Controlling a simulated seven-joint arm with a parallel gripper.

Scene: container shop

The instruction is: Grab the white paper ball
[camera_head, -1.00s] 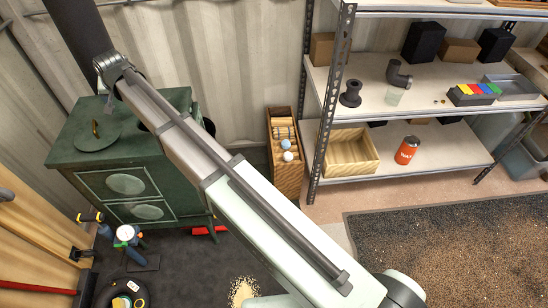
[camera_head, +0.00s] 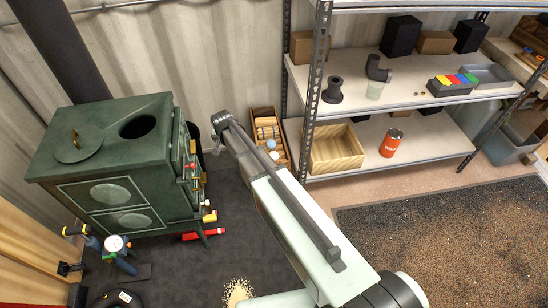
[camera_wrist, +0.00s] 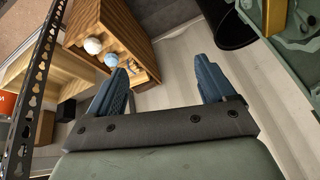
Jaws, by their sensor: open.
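The white paper ball (camera_head: 274,155) sits in the open wooden box (camera_head: 262,111) on the floor between the stove and the shelf. A pale blue ball (camera_head: 271,144) sits beside it. In the wrist view the white ball (camera_wrist: 93,46) and the blue ball (camera_wrist: 111,60) show at the upper left, against the wooden box (camera_wrist: 133,27). My gripper (camera_wrist: 158,78) is open and empty. Its blue fingers are apart, and both balls lie outside them, close to the left finger in the picture. In the head view my arm partly hides the box.
The green stove (camera_head: 100,150) stands left of the box, with bottles and tools on its side. The metal shelf (camera_head: 400,85) stands right, with a wooden tray (camera_head: 336,150) and an orange cup (camera_head: 391,143). A black bin (camera_wrist: 230,25) shows in the wrist view.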

